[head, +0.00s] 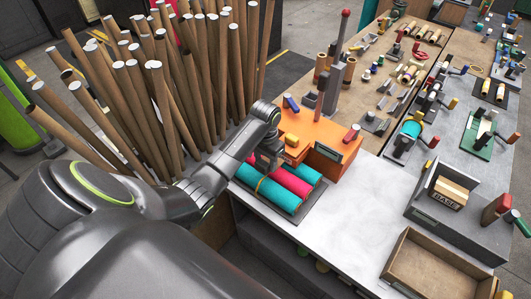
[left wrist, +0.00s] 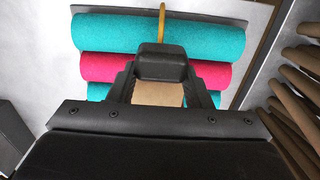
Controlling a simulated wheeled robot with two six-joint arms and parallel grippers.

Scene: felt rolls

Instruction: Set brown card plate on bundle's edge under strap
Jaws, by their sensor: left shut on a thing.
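The bundle of felt rolls, teal (head: 266,194) and pink (head: 291,183), lies on a dark grey mat on the bench; the teal roll (left wrist: 215,38) and pink roll (left wrist: 103,68) also show in the left wrist view. A yellow strap (head: 259,185) crosses the bundle; in the left wrist view the strap (left wrist: 162,22) shows on the outer teal roll. My left gripper (head: 267,162) is above the bundle, shut on the brown card plate (left wrist: 158,93). The plate shows between its fingers in the left wrist view; I cannot make it out in the head view. My right gripper is not in view.
An orange box (head: 322,141) stands right beside the bundle, close to my left gripper. Many brown tubes (head: 135,95) stand upright behind my left arm. An open wooden tray (head: 432,266) sits at lower right. The pale bench top between is clear.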

